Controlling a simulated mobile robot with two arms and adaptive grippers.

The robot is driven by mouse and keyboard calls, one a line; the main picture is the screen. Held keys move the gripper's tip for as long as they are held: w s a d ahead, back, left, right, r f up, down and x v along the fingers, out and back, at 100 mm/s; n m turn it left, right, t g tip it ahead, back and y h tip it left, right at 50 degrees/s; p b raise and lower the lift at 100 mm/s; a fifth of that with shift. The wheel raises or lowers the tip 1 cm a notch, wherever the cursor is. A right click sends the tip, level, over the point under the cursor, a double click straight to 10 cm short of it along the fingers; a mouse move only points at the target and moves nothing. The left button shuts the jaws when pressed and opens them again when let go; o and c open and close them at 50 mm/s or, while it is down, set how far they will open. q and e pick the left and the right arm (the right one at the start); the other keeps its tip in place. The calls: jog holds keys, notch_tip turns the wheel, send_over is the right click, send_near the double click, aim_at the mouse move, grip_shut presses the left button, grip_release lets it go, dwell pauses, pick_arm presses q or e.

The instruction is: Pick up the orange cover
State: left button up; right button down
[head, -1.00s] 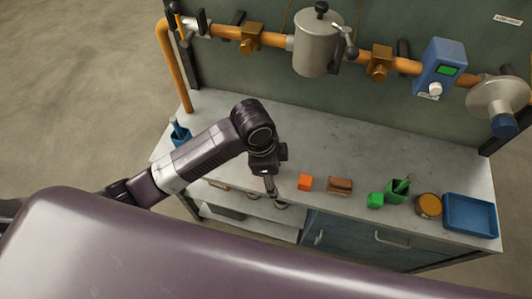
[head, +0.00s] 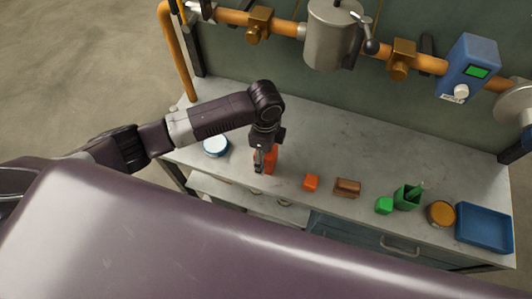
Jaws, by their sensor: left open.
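My left gripper (head: 262,166) hangs over the worktop (head: 375,150), near its front edge, with its fingers pointing down. It is open, though the gap is hard to see from here. A round orange-brown lid-like piece (head: 441,213) lies far to its right, between a green cup (head: 407,196) and a blue tray (head: 484,228); it may be the orange cover. An orange-red object (head: 272,157) stands right behind the gripper and is partly hidden by it; contact cannot be told. My right gripper is not in view.
A small orange-red block (head: 311,183), a brown block (head: 347,188) and a green block (head: 384,205) line the front. A round white-and-blue item (head: 215,146) is at left. Pipes with a grey canister (head: 334,33) and a blue meter (head: 470,68) run behind. The middle worktop is clear.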

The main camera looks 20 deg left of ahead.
pick_arm(q)
jog(key=shift+d+f, duration=0.1)
jog(key=shift+f, duration=0.75)
jog(key=shift+c, duration=0.5)
jog(key=c, duration=1.3)
jog(key=shift+r, duration=0.1)
